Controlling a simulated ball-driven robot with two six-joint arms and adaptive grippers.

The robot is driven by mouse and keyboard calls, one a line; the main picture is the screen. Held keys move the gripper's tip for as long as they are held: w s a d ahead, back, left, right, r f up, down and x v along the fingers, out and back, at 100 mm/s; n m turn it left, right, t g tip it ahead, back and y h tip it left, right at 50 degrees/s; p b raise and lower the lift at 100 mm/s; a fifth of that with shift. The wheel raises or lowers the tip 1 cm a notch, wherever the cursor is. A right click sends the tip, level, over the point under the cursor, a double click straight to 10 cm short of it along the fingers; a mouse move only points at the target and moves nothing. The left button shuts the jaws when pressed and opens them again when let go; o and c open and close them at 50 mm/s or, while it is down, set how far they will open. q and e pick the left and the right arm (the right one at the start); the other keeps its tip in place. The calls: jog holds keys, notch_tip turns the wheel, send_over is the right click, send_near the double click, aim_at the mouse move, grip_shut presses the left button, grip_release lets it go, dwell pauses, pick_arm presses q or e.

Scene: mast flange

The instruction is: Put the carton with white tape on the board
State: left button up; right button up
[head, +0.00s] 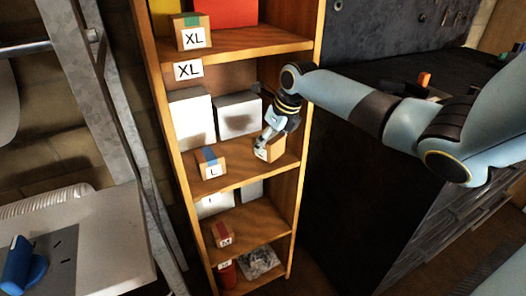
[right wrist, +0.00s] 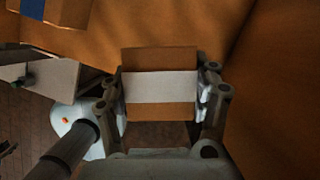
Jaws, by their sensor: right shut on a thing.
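My right gripper (head: 266,143) is shut on a small brown carton (head: 270,151) at the right end of the shelf unit's middle board (head: 240,174). In the right wrist view a white tape band crosses the carton (right wrist: 159,87), with my right gripper's fingers (right wrist: 160,95) on both sides. I cannot tell whether the carton touches the board. A carton with blue tape and an "L" label (head: 211,162) stands left of it on the same board. My left gripper is not in view.
White boxes (head: 238,115) stand behind on the middle board. A green-taped "XL" carton (head: 191,32) is on the board above, a red-taped carton (head: 223,235) below. The unit's right side panel (head: 302,125) is close to my gripper. A dark cabinet stands to the right.

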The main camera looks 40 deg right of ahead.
jog(key=shift+o, duration=0.2)
jog(key=shift+w+a, duration=0.1)
jog(key=shift+w, duration=0.8)
notch_tip(320, 180, down, 4)
jog(key=shift+r+b, duration=0.15)
jog(key=shift+b, duration=0.4)
jog(key=shift+r, duration=0.1)
jog(key=o, duration=1.5)
